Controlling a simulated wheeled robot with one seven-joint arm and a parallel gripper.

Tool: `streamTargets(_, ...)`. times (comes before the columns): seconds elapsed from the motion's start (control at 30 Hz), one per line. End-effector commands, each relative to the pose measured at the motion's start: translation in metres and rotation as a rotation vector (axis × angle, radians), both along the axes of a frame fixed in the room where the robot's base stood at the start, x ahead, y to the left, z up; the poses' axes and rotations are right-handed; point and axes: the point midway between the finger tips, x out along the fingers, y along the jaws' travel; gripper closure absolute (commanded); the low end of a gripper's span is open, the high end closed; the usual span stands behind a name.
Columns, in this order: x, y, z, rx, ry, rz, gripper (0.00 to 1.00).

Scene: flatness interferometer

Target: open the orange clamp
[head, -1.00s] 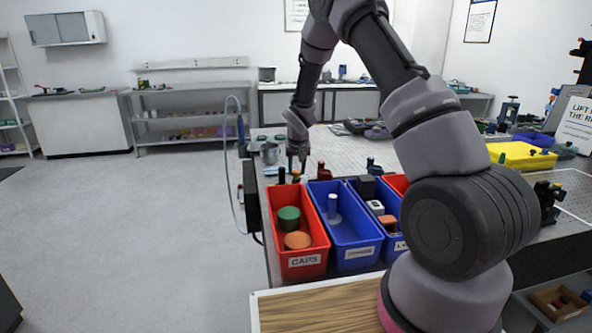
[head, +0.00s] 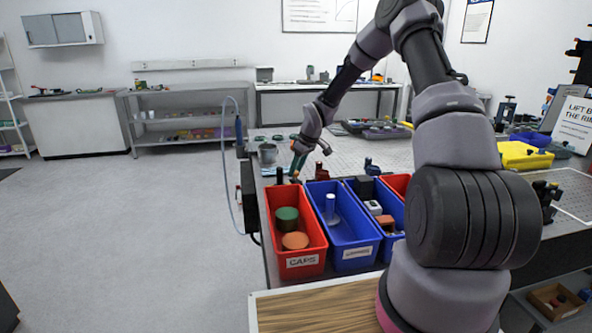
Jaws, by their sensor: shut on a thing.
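My gripper (head: 297,168) is small in the head view, low over the near left part of the workbench, just behind the red bin. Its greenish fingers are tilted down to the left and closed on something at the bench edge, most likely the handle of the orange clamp. The clamp's body is too small and too hidden by the fingers and bin to make out, so its lever position cannot be told. A dark red clamp (head: 321,171) stands just right of the gripper, and a blue clamp (head: 370,167) farther right.
A red bin (head: 302,262) holding caps and a blue bin (head: 355,253) stand in front of the gripper. A grey metal cup (head: 267,153) is to its left. A dark tray (head: 386,133) lies behind. A yellow block (head: 524,156) is at right.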

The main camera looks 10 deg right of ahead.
Motion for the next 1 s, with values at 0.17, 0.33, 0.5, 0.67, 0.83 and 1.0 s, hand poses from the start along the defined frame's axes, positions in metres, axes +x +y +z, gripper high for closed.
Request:
streamTargets(0.17, 0.0005, -0.001, -0.0003, -0.001, 0.001, 0.047, 1.0)
streamTargets(0.33, 0.0004, -0.0011, -0.0005, -0.001, 0.0, 0.065, 1.0)
streamTargets(0.5, 0.0003, -0.0012, -0.0006, -0.001, 0.0, 0.067, 1.0)
streamTargets(0.67, 0.0002, -0.0013, -0.0008, -0.002, 0.001, 0.066, 1.0)
streamTargets(0.83, 0.0001, -0.0012, -0.0008, -0.002, 0.001, 0.066, 0.28)
streamTargets(1.0, 0.0002, -0.0009, -0.0006, -0.002, 0.001, 0.066, 0.28)
